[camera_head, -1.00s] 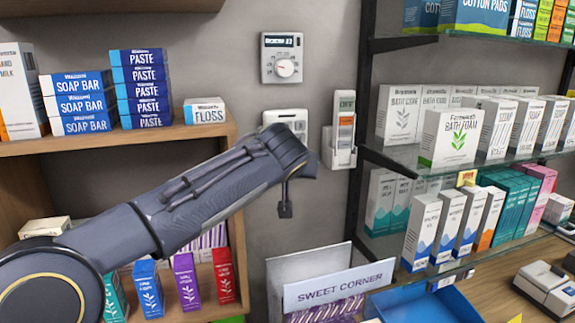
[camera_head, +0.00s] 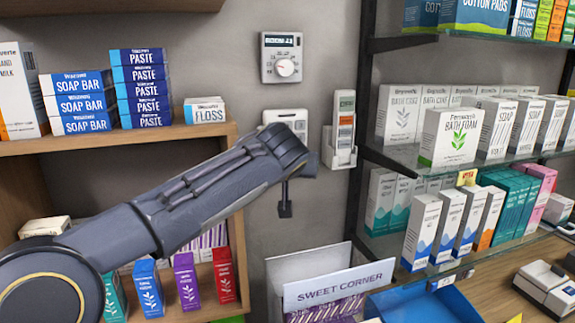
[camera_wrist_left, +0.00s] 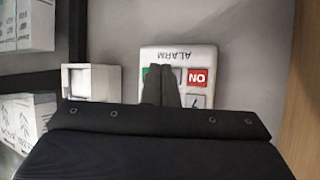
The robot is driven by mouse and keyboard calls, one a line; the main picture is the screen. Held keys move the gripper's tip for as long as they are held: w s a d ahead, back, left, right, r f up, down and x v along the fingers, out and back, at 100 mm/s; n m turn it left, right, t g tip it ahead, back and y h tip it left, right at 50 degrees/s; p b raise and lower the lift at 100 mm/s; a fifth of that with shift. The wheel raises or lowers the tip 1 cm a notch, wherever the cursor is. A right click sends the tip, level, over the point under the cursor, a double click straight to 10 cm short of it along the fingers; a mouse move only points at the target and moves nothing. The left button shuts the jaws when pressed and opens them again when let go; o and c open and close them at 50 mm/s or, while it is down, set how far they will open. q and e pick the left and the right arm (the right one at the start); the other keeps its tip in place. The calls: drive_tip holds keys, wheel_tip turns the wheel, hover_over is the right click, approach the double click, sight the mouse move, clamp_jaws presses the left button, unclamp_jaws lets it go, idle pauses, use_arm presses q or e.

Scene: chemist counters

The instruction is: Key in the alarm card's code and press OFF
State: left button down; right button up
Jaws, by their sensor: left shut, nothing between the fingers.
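The white alarm panel (camera_head: 284,116) is on the back wall, and my left arm hides its lower part. In the left wrist view the alarm panel (camera_wrist_left: 178,52) appears upside down, with the word ALARM, a red ON button (camera_wrist_left: 198,77) and part of a green button (camera_wrist_left: 146,73). My left gripper (camera_wrist_left: 160,72) is shut and empty, its dark fingers in front of the panel and covering the middle keys. I cannot tell whether the tips touch it. No readable code shows. My right gripper is out of view.
A white wall holder (camera_head: 340,158) with a colour-marked strip (camera_head: 345,112) hangs right of the panel. A dial thermostat (camera_head: 281,58) is above. Glass shelves (camera_head: 405,157) with boxes stand at right, a wooden shelf (camera_head: 95,143) at left. A SWEET CORNER box (camera_head: 338,287) is below.

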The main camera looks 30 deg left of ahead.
use_arm(q)
drive_tip(key=shift+w+a, duration=0.1)
idle(0.7)
drive_tip(key=shift+w+a, duration=0.2)
drive_tip(key=shift+a, duration=0.05)
drive_tip(key=shift+w+a, duration=0.2)
idle(0.8)
drive_tip(key=shift+s, duration=0.1)
drive_tip(key=shift+s+d+b, duration=0.4)
drive_tip(key=shift+d+b, duration=0.15)
drive_tip(key=s+d+b, duration=0.2)
drive_tip(key=s+d, duration=0.1)
drive_tip(key=shift+s+d, duration=0.15)
drive_tip(key=shift+d, duration=0.25)
